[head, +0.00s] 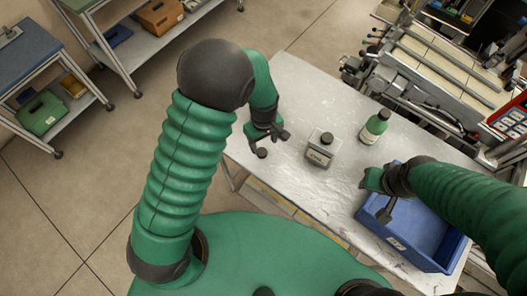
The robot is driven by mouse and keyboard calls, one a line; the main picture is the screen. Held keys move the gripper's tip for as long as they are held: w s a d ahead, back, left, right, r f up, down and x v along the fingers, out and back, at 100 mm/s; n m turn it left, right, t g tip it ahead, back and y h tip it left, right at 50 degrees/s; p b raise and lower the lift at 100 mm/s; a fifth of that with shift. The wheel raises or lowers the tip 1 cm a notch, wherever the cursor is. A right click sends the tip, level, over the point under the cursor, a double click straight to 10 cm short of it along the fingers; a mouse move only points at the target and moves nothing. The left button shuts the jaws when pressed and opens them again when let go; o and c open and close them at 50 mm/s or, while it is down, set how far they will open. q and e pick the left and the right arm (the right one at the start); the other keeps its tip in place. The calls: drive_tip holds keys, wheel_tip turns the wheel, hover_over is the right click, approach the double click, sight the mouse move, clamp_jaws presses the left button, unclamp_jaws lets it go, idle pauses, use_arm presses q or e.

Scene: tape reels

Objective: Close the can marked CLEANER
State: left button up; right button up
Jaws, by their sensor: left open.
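A small grey can (320,157) with a dark label stands upright on the pale worktable. The label's print is too small to read surely. A dark round piece (327,138) shows on its top; I cannot tell whether it is a seated cap or an opening. My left gripper (272,144) is open and apart from the can, to its left, with its dark fingertips spread over the table's left end. My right gripper (374,198) is right of and nearer than the can, at the left edge of the blue bin; its dark fingertips look spread with nothing between them.
A green bottle (374,128) with a dark cap stands right of the can. A blue bin (438,240) sits at the table's near right. A machine with rails (430,75) stands behind the worktable (300,90). The table behind the can is clear.

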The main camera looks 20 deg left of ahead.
sight(262, 152)
use_arm(q)
drive_tip(key=shift+w+a+f, duration=0.1)
drive_tip(key=shift+a+f, duration=0.4)
drive_tip(key=shift+d+f, duration=0.1)
drive_tip(key=f, duration=0.3)
drive_tip(key=f+p, duration=0.1)
drive_tip(key=shift+d+f, duration=0.25)
drive_tip(key=shift+f, duration=0.05)
drive_tip(key=shift+a+f, duration=0.2)
drive_tip(key=shift+a, duration=0.1)
drive_tip(key=shift+r, duration=0.1)
drive_tip(key=shift+c, duration=0.9)
drive_tip(key=shift+d, duration=0.2)
drive_tip(key=c, duration=0.7)
clamp_jaws()
